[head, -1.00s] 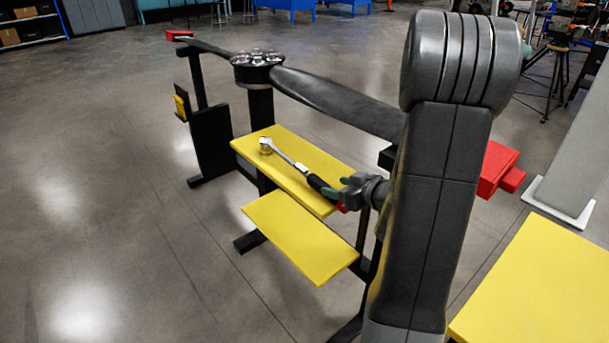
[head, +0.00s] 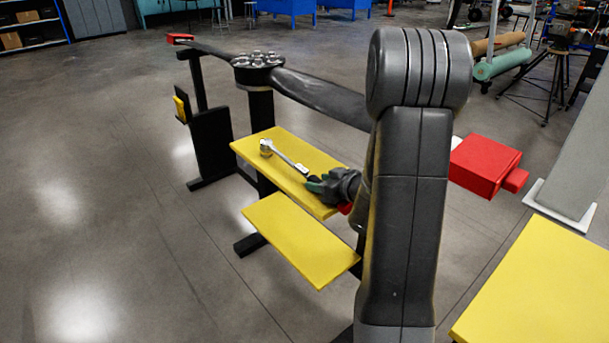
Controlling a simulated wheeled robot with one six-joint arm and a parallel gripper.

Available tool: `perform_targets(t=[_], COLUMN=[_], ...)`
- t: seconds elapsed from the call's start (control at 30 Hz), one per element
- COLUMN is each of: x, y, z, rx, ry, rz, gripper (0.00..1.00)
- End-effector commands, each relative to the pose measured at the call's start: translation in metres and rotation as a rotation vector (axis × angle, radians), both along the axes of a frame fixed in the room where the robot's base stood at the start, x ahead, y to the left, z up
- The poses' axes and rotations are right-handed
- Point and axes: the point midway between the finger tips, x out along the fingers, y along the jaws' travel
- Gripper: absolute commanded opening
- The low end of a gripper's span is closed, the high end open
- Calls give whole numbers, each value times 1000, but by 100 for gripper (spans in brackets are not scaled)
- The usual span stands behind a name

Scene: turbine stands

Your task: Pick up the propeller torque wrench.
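The propeller torque wrench (head: 291,162) lies on the upper yellow shelf (head: 262,141) of the turbine stand. Its silver ratchet head with a socket (head: 266,147) is at the far left end of the shelf, and its shaft runs toward the lower right. My gripper (head: 318,185), with green fingertips, is at the wrench's handle and hides most of it. A red bit (head: 346,208) shows just beyond my gripper, probably the handle's end. I cannot tell whether the fingers are open or closed around the handle.
A dark propeller (head: 318,96) with a bolted hub (head: 258,59) spans the stand above the shelf. A lower yellow shelf (head: 290,240) is in front. A red block (head: 484,165) and another yellow surface (head: 535,290) are at right. The floor at left is clear.

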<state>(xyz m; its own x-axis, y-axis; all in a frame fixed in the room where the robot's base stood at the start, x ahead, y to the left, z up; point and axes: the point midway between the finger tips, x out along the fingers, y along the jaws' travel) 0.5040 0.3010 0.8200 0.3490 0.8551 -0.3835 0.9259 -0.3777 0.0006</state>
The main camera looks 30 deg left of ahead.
Motion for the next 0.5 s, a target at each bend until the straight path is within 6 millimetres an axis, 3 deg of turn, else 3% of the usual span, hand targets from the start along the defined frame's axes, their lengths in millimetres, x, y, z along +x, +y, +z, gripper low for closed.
perform_targets(t=[0.03, 0.2, 0.5], x=[0, 0, 0], y=[0, 0, 0], z=[0, 0, 3], rx=[0, 0, 3], ry=[0, 0, -3], rz=[0, 0, 1], gripper=[35, 2, 0])
